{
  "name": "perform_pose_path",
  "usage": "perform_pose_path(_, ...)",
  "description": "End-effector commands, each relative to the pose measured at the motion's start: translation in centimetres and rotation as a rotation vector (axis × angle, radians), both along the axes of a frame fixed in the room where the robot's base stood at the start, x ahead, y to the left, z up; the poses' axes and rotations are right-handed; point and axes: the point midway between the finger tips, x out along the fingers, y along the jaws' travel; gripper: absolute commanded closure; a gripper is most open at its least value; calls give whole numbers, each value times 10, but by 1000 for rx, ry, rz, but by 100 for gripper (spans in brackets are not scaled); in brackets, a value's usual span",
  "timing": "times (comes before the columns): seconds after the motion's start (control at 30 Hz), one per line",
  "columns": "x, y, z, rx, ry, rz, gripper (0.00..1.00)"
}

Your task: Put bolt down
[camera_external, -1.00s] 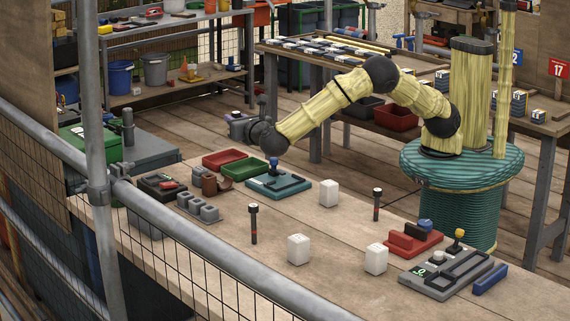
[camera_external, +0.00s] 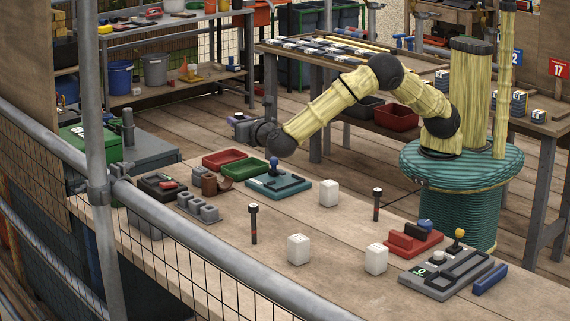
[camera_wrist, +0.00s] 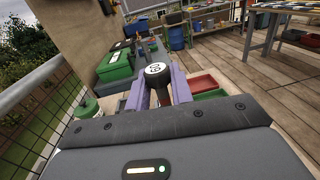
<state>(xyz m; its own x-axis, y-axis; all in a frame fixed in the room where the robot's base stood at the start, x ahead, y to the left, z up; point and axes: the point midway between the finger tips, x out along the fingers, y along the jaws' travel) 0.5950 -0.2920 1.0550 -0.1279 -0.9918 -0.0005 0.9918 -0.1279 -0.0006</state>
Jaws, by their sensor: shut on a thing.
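My gripper (camera_wrist: 157,84) is shut on a bolt (camera_wrist: 157,72) in the wrist view. The bolt has a dark round head with a white numbered disc, and its shank shows between the two purple-grey fingers. In the external view my gripper (camera_external: 243,122) is held in the air beyond the far side of the workbench. The held bolt is too small to make out clearly there. Two similar dark bolts with pale tops stand upright on the bench, one near the middle (camera_external: 254,224) and one farther right (camera_external: 376,203).
A red tray (camera_external: 225,158) and a green tray (camera_external: 242,169) lie on the bench near my gripper. A teal fixture (camera_external: 278,186), a grey holed block (camera_external: 198,207) and several white blocks (camera_external: 329,193) stand nearby. A metal railing (camera_external: 225,258) crosses the front. Bench surface between is partly clear.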

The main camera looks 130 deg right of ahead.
Motion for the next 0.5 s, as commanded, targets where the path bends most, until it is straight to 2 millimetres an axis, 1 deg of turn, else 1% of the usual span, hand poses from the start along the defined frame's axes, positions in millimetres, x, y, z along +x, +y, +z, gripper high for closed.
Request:
perform_pose_path(0.03, 3, 14, -1, 3, 1, 39, 100)
perform_pose_path(0.07, 4, 22, -2, 3, 1, 63, 100)
perform_pose_path(0.17, 9, 56, -6, 4, 1, 173, 100)
perform_pose_path(0.27, 13, 93, -12, 5, 2, 303, 100)
perform_pose_path(0.3, 14, 109, -15, 5, 3, 358, 100)
perform_pose_path(0.37, 15, 132, -20, 4, 3, 442, 100)
perform_pose_path(0.4, 15, 148, -23, 4, 3, 501, 100)
perform_pose_path(0.47, 14, 172, -30, 4, 3, 588, 100)
perform_pose_path(0.5, 13, 188, -34, 4, 3, 649, 100)
